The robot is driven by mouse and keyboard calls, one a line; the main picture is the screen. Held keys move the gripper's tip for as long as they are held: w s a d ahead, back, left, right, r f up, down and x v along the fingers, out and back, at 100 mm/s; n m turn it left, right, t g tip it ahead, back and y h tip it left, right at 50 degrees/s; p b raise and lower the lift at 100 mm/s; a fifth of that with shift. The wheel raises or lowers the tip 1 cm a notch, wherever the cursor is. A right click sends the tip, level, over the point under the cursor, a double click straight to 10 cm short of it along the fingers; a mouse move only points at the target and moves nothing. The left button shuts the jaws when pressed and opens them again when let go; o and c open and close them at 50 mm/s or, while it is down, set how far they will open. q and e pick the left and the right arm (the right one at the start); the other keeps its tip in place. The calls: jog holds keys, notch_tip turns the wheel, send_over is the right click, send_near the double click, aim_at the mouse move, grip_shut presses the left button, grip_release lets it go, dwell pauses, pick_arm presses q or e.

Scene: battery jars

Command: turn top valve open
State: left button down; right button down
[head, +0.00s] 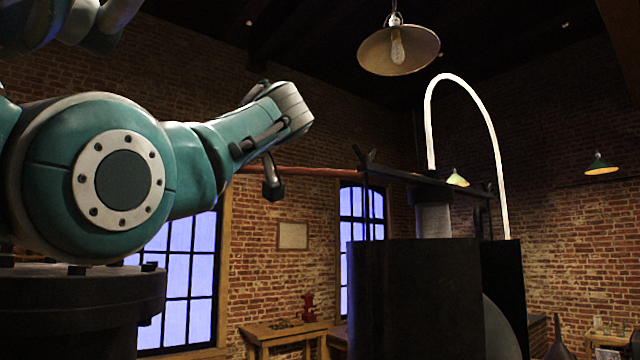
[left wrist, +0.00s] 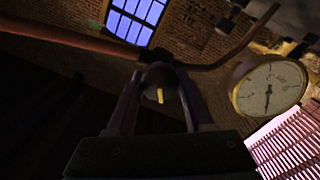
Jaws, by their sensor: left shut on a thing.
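In the left wrist view, my left gripper (left wrist: 160,92) has its two dark fingers closing in on a small dark round valve fitting (left wrist: 160,73) on a red-brown pipe. A short yellow pin (left wrist: 160,96) shows between the fingers. The gripper is shut on this valve; shadow hides the exact contact, and I cannot tell how far the valve is turned. In the head view my left arm reaches in from the left toward the pipe (head: 320,172), and its gripper cannot be made out there. My right gripper is in neither view.
A round pressure gauge (left wrist: 268,90) sits right of the valve in the left wrist view. In the head view a large dark tank (head: 415,300) stands at centre right, with a glowing white arched tube (head: 460,80) above. A wooden table (head: 285,332) stands behind.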

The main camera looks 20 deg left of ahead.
pick_arm(q)
jog(key=n, duration=0.5)
jog(key=shift+s+n+b, duration=0.1)
jog(key=shift+n+b, duration=0.2)
jog(key=shift+b, duration=0.05)
jog(key=n, duration=0.5)
jog(key=shift+f+n, duration=0.1)
jog(key=shift+n, duration=0.3)
jog(key=shift+a, duration=0.1)
jog(key=shift+c, duration=1.5)
grip_release()
jog(key=b+v, duration=0.6)
jog(key=v, duration=0.4)
